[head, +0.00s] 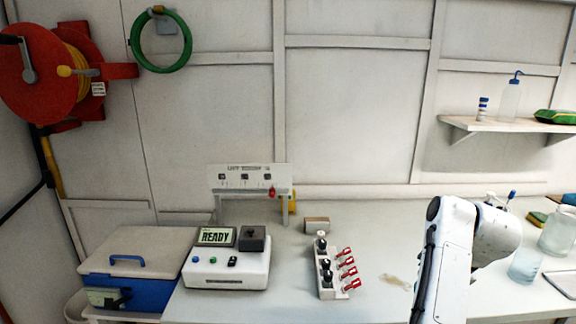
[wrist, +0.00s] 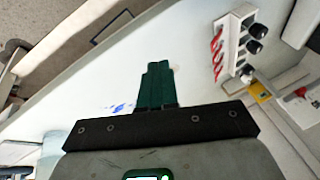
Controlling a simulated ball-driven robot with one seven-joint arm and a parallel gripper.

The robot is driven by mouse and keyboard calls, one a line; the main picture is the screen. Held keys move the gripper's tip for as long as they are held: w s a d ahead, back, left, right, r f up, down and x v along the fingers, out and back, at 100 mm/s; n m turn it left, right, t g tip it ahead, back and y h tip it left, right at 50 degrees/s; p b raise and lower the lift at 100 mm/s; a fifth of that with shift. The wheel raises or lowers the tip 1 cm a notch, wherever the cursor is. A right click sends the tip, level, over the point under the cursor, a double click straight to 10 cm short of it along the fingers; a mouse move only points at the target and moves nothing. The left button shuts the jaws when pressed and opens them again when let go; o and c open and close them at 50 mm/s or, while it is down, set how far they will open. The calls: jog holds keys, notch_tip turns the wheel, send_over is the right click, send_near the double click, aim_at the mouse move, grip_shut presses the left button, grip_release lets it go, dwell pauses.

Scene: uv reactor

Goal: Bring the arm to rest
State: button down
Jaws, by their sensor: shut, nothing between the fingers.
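My gripper (wrist: 157,68) shows in the wrist view, its dark green fingers closed together with nothing between them. It is over the pale bench top (wrist: 110,80), apart from the things on it. In the head view my white arm is raised and bent at the right of the bench, and it hides the gripper there.
A white reactor unit reading READY (head: 228,270) stands on the bench (head: 380,220), beside a blue cooler (head: 135,290). A rack with red clips (head: 326,275) stands mid-bench and also shows in the wrist view (wrist: 237,45). Glass jars (head: 525,265) stand right of my arm.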

jog(key=s+d+f+g+h, duration=0.1)
jog(key=s+d+f+h, duration=0.15)
jog(key=s+f, duration=0.6)
jog(key=s+d+f+g+h, duration=0.1)
jog(key=s+d+f, duration=0.2)
jog(key=s+f, duration=0.55)
jog(key=s+a+f+n, duration=0.1)
jog(key=s+a, duration=0.3)
jog(key=s, duration=0.8)
jog(key=s+a+f+n+g+y, duration=0.1)
jog(key=s+a+f+n, duration=0.1)
jog(key=s, duration=1.1)
jog(key=shift+a+f, duration=0.85)
jog(key=shift+a, duration=0.05)
